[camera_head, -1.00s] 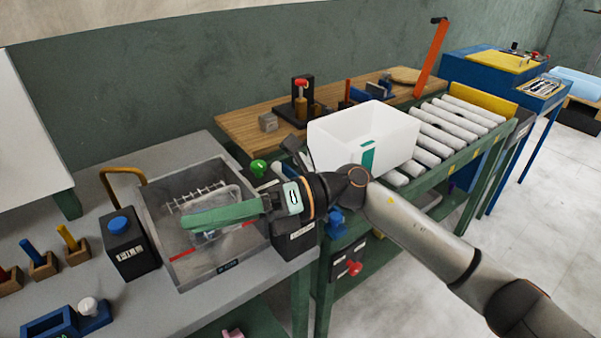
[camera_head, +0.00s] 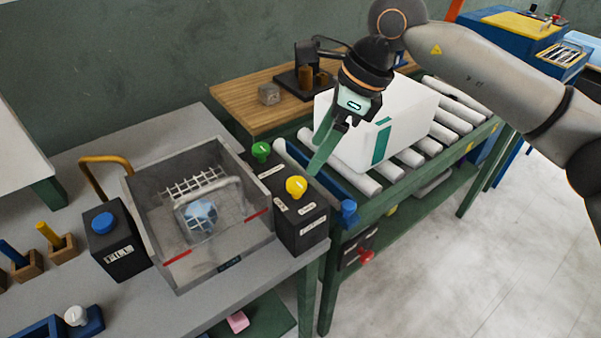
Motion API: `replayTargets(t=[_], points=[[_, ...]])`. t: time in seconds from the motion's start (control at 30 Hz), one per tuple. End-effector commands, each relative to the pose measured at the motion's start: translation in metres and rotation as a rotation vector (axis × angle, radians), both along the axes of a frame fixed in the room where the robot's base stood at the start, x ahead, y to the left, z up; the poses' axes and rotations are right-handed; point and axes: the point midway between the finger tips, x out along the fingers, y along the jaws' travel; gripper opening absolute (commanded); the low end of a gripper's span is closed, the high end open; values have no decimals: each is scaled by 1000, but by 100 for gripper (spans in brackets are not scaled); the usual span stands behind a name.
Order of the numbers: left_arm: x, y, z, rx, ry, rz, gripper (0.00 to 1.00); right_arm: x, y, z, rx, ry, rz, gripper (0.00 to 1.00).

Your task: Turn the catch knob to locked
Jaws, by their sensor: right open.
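I cannot tell for sure which knob is the catch knob, as the labels are too small to read. A blue knob (camera_head: 348,208) sits at the near end of the roller conveyor's blue side bar. A red knob (camera_head: 366,257) shows lower, on the panel under the conveyor. My left gripper is out of view.
A white bin (camera_head: 405,120) stands on the conveyor rollers, close beside my right gripper. A grey basin (camera_head: 148,215) on the left bench holds a wire rack and a blue round thing.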

Motion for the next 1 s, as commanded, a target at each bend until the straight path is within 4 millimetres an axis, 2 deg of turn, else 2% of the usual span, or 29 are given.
replayTargets(t=[0.2, 0.4, 0.6, 0.83, 1.0], points=[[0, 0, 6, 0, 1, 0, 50, 2, 18, -42, 2, 4, 3, 77], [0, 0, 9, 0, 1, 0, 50, 3, 29, -67, 2, 3, 2, 77], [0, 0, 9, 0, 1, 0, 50, 5, 32, -76, 2, 1, 0, 77], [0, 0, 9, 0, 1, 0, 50, 5, 32, -77, 3, 0, 0, 77], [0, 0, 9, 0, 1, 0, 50, 4, 32, -76, 3, 1, 1, 58]])
